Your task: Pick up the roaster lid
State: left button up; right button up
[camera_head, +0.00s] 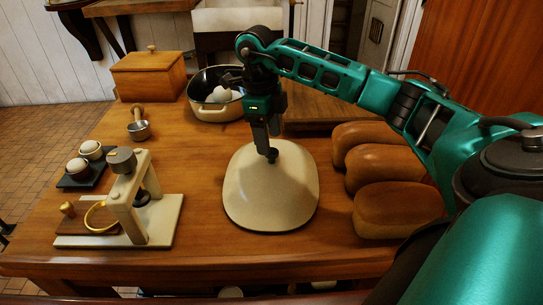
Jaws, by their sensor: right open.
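The roaster lid (268,200) is a cream, domed, oblong cover lying on the wooden table in the middle of the head view. A small dark knob shows at its top. My right gripper (268,152) points down over the far part of the lid, with its fingertips at the knob. It is open; the fingers partly overlap in this view, and I cannot tell whether they touch the knob. The open roaster (216,112), cream outside and dark inside, stands behind the lid with whitish rounded things in it. My left gripper is not in view.
Several brown loaves (398,210) lie close to the lid's right. A cream press-like stand (125,205) is at the left, with a dark tray (85,180), a metal scoop (139,130) and a wooden box (148,76) behind it. Bare table (200,215) lies left of the lid.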

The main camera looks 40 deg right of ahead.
aim_at(272, 151)
jog(key=f, duration=0.3)
jog(key=shift+s+d+f, duration=0.1)
jog(key=shift+s+f, duration=0.1)
jog(key=shift+s, duration=0.05)
grip_shut()
dwell(0.4)
jog(key=shift+r, duration=0.1)
